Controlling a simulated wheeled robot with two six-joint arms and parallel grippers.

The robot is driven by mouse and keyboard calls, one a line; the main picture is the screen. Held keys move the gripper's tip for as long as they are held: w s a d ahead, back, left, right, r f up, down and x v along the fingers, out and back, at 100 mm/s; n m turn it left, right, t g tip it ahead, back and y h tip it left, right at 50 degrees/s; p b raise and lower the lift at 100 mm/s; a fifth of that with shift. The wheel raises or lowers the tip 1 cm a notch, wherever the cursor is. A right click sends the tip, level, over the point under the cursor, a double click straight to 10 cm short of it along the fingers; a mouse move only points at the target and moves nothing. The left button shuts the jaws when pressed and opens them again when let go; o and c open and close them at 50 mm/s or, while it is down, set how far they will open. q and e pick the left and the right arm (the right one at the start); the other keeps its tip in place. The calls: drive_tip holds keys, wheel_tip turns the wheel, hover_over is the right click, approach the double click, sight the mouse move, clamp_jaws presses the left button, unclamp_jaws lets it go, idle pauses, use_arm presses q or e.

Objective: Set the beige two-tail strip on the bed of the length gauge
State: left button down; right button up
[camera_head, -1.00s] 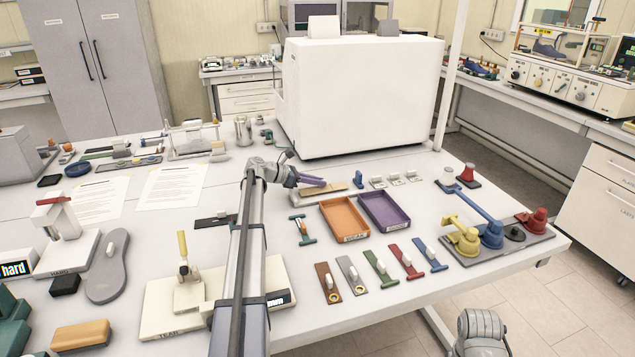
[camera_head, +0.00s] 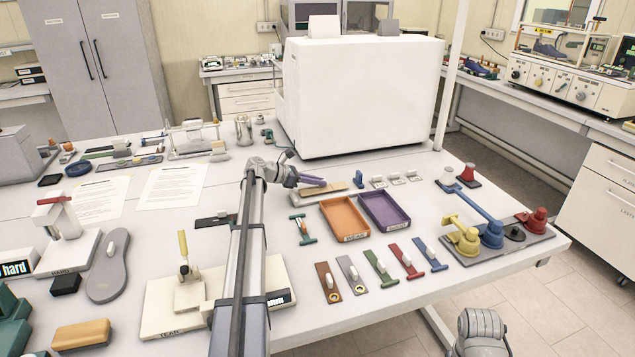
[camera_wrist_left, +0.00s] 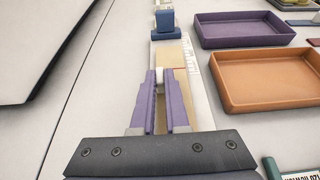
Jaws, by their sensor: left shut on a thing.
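The beige two-tail strip (camera_wrist_left: 172,54) lies along the bed of the length gauge (camera_wrist_left: 190,66), a pale plate with scale marks on its right edge. The strip also shows in the head view (camera_head: 334,187). My left gripper (camera_wrist_left: 159,76), with purple fingers, is shut on the strip's small white grip, low over the gauge. In the head view my left gripper (camera_head: 314,182) reaches in from the left. A blue block (camera_wrist_left: 165,24) stands at the gauge's far end. The fingers hide the strip's near part, and I cannot tell whether it rests fully on the bed. My right gripper is out of view.
An orange tray (camera_head: 345,219) and a purple tray (camera_head: 384,212) stand close to the right of the gauge. A big white machine (camera_head: 360,95) stands behind it. Several coloured strips lie in front of the trays.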

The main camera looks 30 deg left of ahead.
use_arm(q)
drive_tip(key=shift+f, duration=0.2)
idle(0.6)
drive_tip(key=shift+s+d+b, duration=0.15)
drive_tip(key=shift+b, duration=0.45)
drive_tip(key=shift+r+p, duration=0.2)
drive_tip(key=shift+p, duration=0.25)
drive_tip(key=shift+w+a+f, duration=0.1)
drive_tip(key=shift+w+a, duration=0.1)
drive_tip(key=shift+a, duration=0.05)
drive_tip(key=c, duration=0.8)
unclamp_jaws()
drive_tip(key=shift+c, duration=0.2)
